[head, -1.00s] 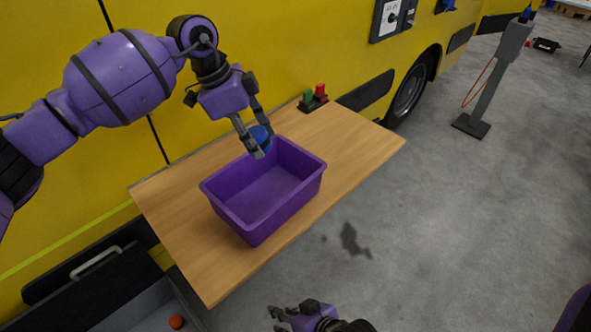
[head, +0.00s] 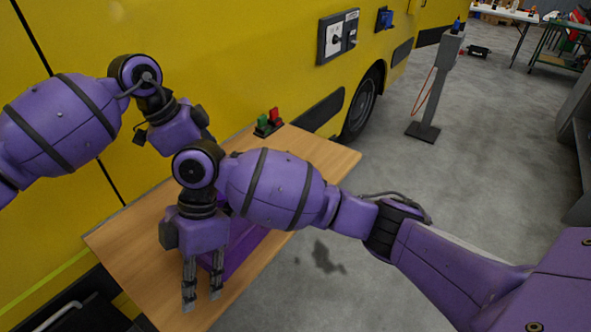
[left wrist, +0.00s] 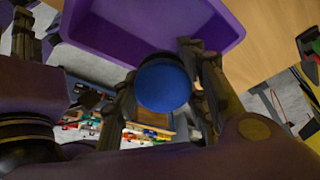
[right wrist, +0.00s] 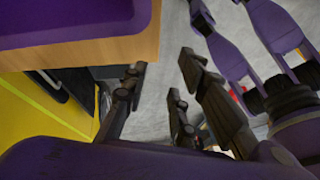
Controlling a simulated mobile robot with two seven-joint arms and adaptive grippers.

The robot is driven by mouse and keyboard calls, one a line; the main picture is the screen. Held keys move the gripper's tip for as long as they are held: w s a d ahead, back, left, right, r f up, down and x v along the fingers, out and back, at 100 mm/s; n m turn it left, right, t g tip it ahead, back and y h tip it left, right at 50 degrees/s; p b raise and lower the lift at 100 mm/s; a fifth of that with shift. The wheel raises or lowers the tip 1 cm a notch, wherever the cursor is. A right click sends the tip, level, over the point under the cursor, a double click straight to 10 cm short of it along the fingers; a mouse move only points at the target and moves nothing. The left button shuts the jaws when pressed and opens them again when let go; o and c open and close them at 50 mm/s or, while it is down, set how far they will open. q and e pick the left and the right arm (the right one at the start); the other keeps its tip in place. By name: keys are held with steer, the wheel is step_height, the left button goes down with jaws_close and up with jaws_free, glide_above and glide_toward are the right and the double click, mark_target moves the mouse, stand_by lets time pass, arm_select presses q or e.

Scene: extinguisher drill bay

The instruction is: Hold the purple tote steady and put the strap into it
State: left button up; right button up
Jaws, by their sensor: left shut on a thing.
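The purple tote (head: 242,246) stands on the wooden table, largely hidden behind my right arm in the head view. It shows at the top of the left wrist view (left wrist: 222,28) and at the upper left of the right wrist view (right wrist: 75,18). My left gripper (left wrist: 163,65) is shut on a round blue thing (left wrist: 163,86), which I take to be the strap, beside the tote's rim. In the head view its fingers are hidden. My right gripper (head: 203,295) points down, open and empty, at the tote's near side; I cannot tell whether it touches it.
The wooden table (head: 130,235) stands against the yellow vehicle (head: 230,60). A small block with green and red parts (head: 268,122) is at its far end. A grey post (head: 440,85) stands on the floor to the right, where there is free room.

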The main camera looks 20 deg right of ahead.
steer(key=w+d+r+n+t+h, duration=0.1)
steer(key=w+d+r+n+t, duration=0.1)
steer(key=w+d+r, duration=0.35)
steer(key=t+h, duration=0.2)
glide_toward(261, 240)
steer(key=shift+n, duration=0.4)
steer(key=f, duration=0.7)
steer(key=shift+w+d, duration=0.15)
steer(key=shift+w, duration=0.1)
steer(key=shift+r, duration=0.1)
jaws_close()
